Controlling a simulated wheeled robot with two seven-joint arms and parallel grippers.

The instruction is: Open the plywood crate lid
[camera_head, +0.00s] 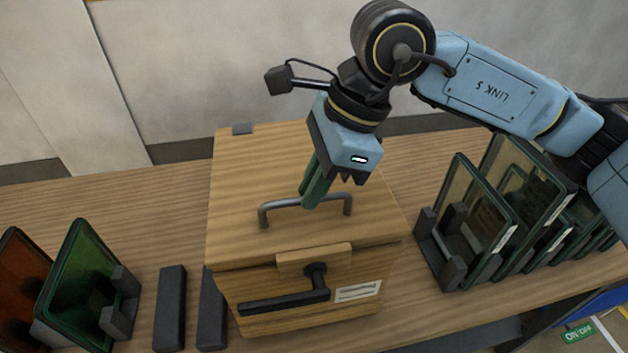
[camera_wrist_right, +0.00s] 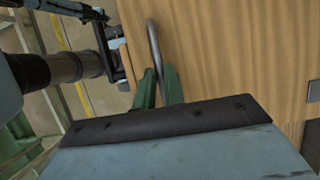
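The plywood crate (camera_head: 300,290) stands on the wooden table, and its lid (camera_head: 250,170) lies flat and closed on top. A grey bar handle (camera_head: 275,207) is fixed on the lid; it also shows in the right wrist view (camera_wrist_right: 154,45). My right gripper (camera_head: 312,200) points down onto the lid from above. Its green fingers (camera_wrist_right: 158,88) lie close on either side of the handle bar and appear shut on it. A black latch lever (camera_head: 285,303) lies nearly level across the crate's front, below a wooden block on the lid's front edge. My left gripper is not in view.
Glass panes in dark racks stand right of the crate (camera_head: 480,205). A green pane (camera_head: 80,270) and an orange pane (camera_head: 18,270) stand at the left. Two dark bars (camera_head: 170,305) lie left of the crate. A wall is behind the table.

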